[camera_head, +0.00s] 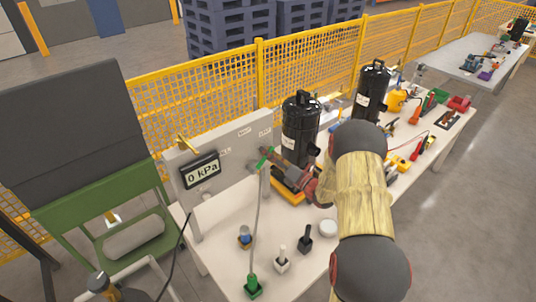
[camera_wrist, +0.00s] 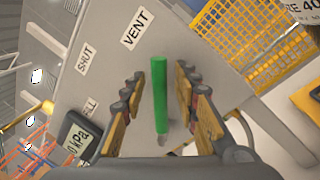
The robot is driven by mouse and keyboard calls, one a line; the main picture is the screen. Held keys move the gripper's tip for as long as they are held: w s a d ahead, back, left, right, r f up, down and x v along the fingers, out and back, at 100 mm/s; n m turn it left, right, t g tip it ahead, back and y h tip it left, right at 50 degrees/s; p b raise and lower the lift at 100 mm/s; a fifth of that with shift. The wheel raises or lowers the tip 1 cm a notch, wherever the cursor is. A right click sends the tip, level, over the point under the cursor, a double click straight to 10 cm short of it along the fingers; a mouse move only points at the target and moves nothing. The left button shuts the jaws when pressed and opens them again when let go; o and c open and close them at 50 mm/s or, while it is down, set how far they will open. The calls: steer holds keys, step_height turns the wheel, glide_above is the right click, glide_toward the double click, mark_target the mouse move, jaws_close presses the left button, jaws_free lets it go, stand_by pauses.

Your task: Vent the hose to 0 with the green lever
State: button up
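The green lever (camera_head: 264,157) is on the grey panel (camera_head: 228,140). In the wrist view the lever (camera_wrist: 159,95) stands between my two open fingers, with a gap on each side. Its free end points up the picture, close to the VENT label (camera_wrist: 136,29); the SHUT label (camera_wrist: 87,57) and the partly hidden FILL label (camera_wrist: 90,107) lie to its left. My gripper (camera_head: 273,161) is at the panel, around the lever. The gauge display (camera_head: 201,171) reads 0 kPa. The grey hose (camera_head: 257,215) runs from below the lever down to a green fitting (camera_head: 252,286).
Two black compressors (camera_head: 300,130) (camera_head: 371,92) stand behind and beside my arm. Several small fittings, including a black-handled one (camera_head: 305,242), and a white round piece (camera_head: 327,228) are on the table front. A yellow fence (camera_head: 205,100) runs behind.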

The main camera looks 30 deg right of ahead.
steer(key=shift+s, duration=0.1)
steer(key=v, duration=1.1)
steer(key=shift+s+d, duration=0.2)
steer(key=shift+s, duration=0.15)
steer(key=shift+f, duration=0.1)
